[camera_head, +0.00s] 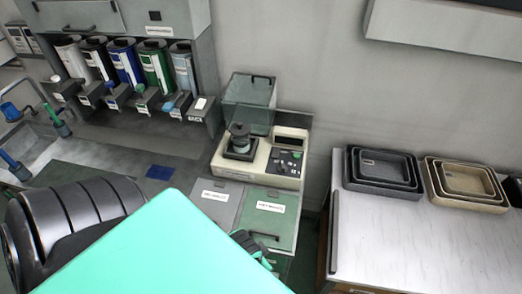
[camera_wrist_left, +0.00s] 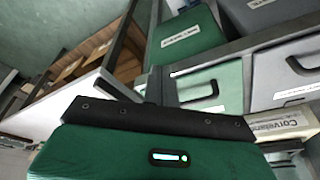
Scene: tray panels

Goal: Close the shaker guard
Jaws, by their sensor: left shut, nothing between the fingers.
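The shaker (camera_head: 257,162) is a cream bench unit in the head view, with a dark round holder (camera_head: 239,142) on its left and a control panel on its right. Its guard (camera_head: 247,100), a clear greenish box with a dark handle, stands raised at the back left of the shaker, so the holder is uncovered. My left gripper (camera_head: 258,250) is partly hidden behind my green arm, low and in front of the shaker, apart from the guard. It is shut and empty. The wrist view shows its green and black housing (camera_wrist_left: 155,150). My right gripper is not in view.
Grey (camera_head: 214,199) and green (camera_head: 268,217) drawer fronts with handles lie below the shaker. Colored canisters (camera_head: 123,62) stand in a dispenser at the left. A white table (camera_head: 400,235) with stacked trays (camera_head: 383,170) is at the right, across a gap.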

